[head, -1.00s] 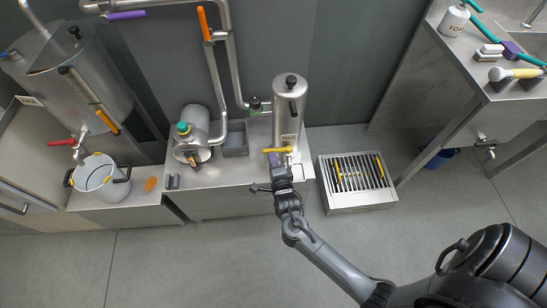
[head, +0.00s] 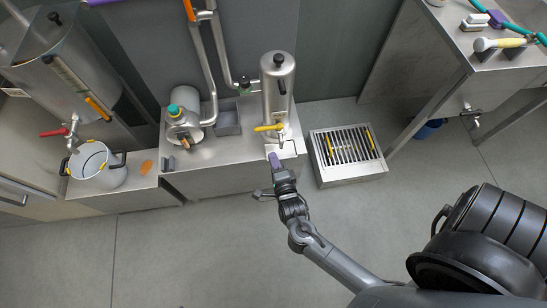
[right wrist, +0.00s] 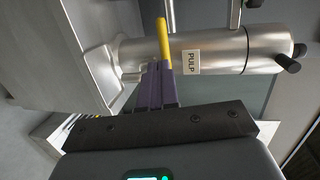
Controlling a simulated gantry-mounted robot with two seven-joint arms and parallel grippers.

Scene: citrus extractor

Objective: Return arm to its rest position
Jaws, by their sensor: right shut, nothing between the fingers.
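My right gripper (head: 274,160) is in front of the upright steel cylinder (head: 278,95), at the front edge of the steel bench. Its purple fingers (right wrist: 158,88) are together, with nothing between them. The yellow valve handle (head: 268,128) sits low on the cylinder's front. The fingertips are a short way from it in the head view. In the right wrist view the yellow handle (right wrist: 163,42) appears just beyond the fingertips, beside a label reading PULP (right wrist: 191,62). My left gripper is out of view.
A slatted steel floor drain box (head: 347,157) stands right of the bench. A pot (head: 97,165) stands under a tank's red-handled tap (head: 53,132) at left. A sink counter (head: 500,70) is at upper right. The floor (head: 200,250) in front is clear.

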